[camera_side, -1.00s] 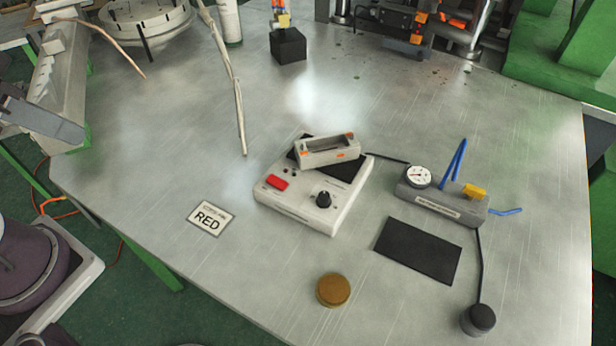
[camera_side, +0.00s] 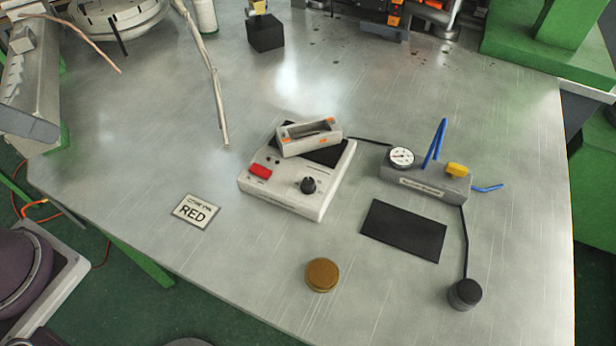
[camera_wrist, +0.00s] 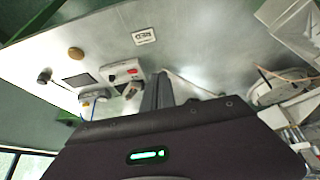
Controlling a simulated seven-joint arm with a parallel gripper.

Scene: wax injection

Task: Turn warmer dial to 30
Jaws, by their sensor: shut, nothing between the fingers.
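The warmer (camera_side: 270,196) is a white box on the metal table in the side view, with a red switch (camera_side: 260,171) and a black dial (camera_side: 308,186) on its front panel. The dial's scale is too small to read. A grey metal mold (camera_side: 309,138) with orange marks rests on the warmer's black plate. The warmer also shows small and upside down in the wrist view (camera_wrist: 121,71). My gripper (camera_wrist: 159,76) shows in the wrist view as two dark fingers, shut and empty, apart from the warmer. I cannot make it out in the side view.
A "RED" card (camera_side: 196,211) lies left of the warmer. A brown round piece (camera_side: 322,275) and a black mat (camera_side: 404,231) lie in front. A gauge block (camera_side: 425,182) with blue tubes and a cabled black knob (camera_side: 464,294) are to the right.

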